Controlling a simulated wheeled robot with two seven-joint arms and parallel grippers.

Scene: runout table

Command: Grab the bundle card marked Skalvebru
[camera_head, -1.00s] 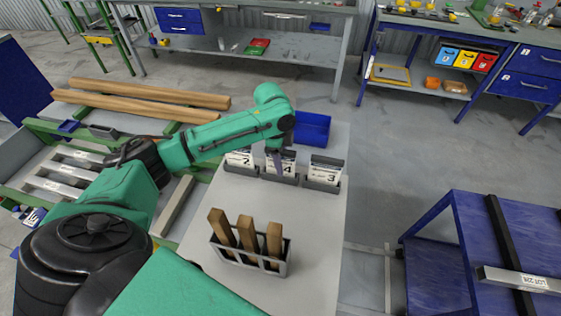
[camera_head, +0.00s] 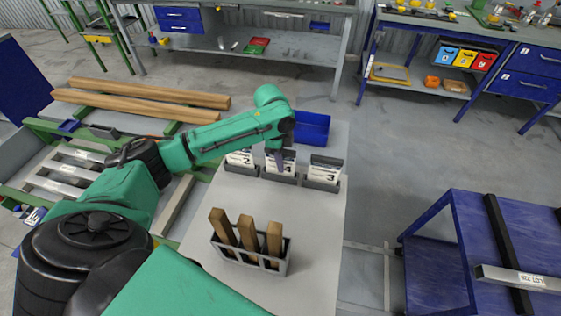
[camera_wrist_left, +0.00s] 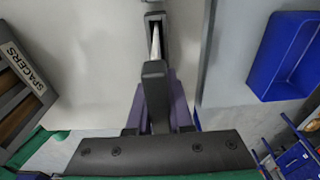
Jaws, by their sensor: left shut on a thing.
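Three white cards stand in dark holders in a row on the grey table: card 2 (camera_head: 238,158), the middle card (camera_head: 288,165) and card 3 (camera_head: 325,168). The names on them are too small to read, so I cannot tell which is Skalvebru. My left gripper (camera_head: 277,160) reaches down at the middle card and partly covers its face. In the left wrist view the gripper (camera_wrist_left: 155,70) is shut on the thin white edge of a card (camera_wrist_left: 155,40). The card is still at its holder (camera_wrist_left: 152,8). My right gripper is not in view.
A blue bin (camera_head: 312,128) stands just behind the cards. A grey rack (camera_head: 250,262) with three wooden spacers stands nearer on the table; its SPACERS label (camera_wrist_left: 25,68) shows in the left wrist view. The table (camera_head: 318,225) is clear between rack and cards.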

